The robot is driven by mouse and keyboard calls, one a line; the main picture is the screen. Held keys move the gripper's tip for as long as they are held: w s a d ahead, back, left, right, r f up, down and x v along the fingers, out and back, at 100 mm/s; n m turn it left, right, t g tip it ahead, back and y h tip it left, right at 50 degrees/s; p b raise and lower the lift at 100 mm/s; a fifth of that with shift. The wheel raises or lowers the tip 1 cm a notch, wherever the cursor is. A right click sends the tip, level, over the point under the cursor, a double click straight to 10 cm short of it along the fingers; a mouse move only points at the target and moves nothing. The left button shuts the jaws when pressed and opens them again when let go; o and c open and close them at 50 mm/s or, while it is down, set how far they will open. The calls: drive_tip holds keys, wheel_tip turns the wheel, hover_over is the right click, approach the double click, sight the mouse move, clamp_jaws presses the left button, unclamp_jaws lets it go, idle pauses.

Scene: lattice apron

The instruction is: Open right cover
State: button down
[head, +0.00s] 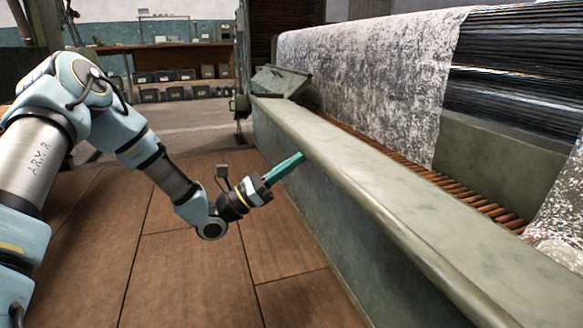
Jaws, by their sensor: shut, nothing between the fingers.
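My gripper (285,168) has long teal fingers, shut with nothing between them. Its tips are near the upper front edge of a long grey-green metal casing (400,205); I cannot tell whether they touch it. The casing runs from the back middle to the lower right, with a flat worn top and rounded front edge. At its far end a small grey-green box-like part (281,81) sits tilted. I cannot tell which part is the right cover, and no handle is clear.
Behind the casing are a row of brown slats (400,168), speckled pale cloth (370,80) and dark threads (520,60) on a roller. Wooden floor (190,265) is clear in front. Shelves with several bins (185,75) stand at the back.

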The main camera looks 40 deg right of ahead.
drive_tip(key=shift+r, duration=0.1)
wheel_tip(320, 180, up, 8)
drive_tip(key=t+y+p, duration=0.1)
drive_tip(key=y+p, duration=0.2)
drive_tip(key=p, duration=1.4)
drive_tip(key=shift+s+d+y, duration=0.15)
drive_tip(key=shift+d+y, duration=0.15)
drive_tip(key=shift+d, duration=0.15)
drive_tip(key=f+p+v, duration=0.1)
drive_tip(key=f+v, duration=0.1)
drive_tip(key=v, duration=1.1)
drive_tip(key=shift+s, duration=0.15)
